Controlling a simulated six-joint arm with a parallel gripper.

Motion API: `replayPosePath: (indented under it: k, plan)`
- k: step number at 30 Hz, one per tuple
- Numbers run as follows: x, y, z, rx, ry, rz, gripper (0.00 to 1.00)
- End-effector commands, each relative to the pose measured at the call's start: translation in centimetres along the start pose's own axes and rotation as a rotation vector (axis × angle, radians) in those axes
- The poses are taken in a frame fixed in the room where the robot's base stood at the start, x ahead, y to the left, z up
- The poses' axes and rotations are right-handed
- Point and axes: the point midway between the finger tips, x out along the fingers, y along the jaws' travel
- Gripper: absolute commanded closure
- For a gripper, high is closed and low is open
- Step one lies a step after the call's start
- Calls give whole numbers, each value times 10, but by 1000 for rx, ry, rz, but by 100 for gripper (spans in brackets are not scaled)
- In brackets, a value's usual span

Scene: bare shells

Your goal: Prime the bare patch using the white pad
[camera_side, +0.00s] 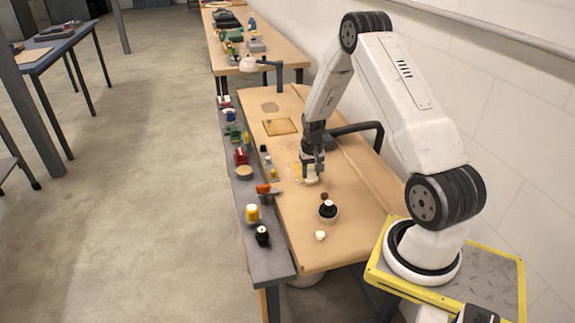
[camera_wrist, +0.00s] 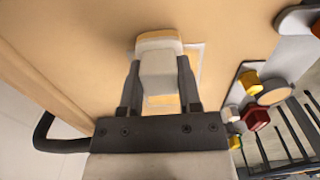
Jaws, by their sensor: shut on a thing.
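My gripper (camera_side: 312,166) is shut on the white pad (camera_side: 311,181), low over the tan work surface. In the wrist view the white pad (camera_wrist: 158,62) sits between the two fingers of my gripper (camera_wrist: 160,92). A pale-edged patch (camera_wrist: 194,62) shows beside and below the pad, with a more orange inside; the pad hides much of it. In the side view this patch (camera_side: 297,172) lies just left of my gripper. I cannot tell whether the pad touches the surface.
A yellowish square (camera_side: 280,127) and a brown patch (camera_side: 270,107) lie farther back on the panel. A black-and-white round pot (camera_side: 328,210) and a small white piece (camera_side: 320,236) stand nearer. A grey side shelf (camera_side: 245,192) holds several small coloured items.

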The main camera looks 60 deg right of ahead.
Motion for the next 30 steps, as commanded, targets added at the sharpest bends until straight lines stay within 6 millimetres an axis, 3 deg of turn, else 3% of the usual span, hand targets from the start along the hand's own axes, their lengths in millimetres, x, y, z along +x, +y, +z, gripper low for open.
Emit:
replayPosePath:
  k: [3, 30]
  plan:
    - [0, -13, -1, -4, 1, 0, 100]
    - [0, -10, -85, 0, 2, 0, 100]
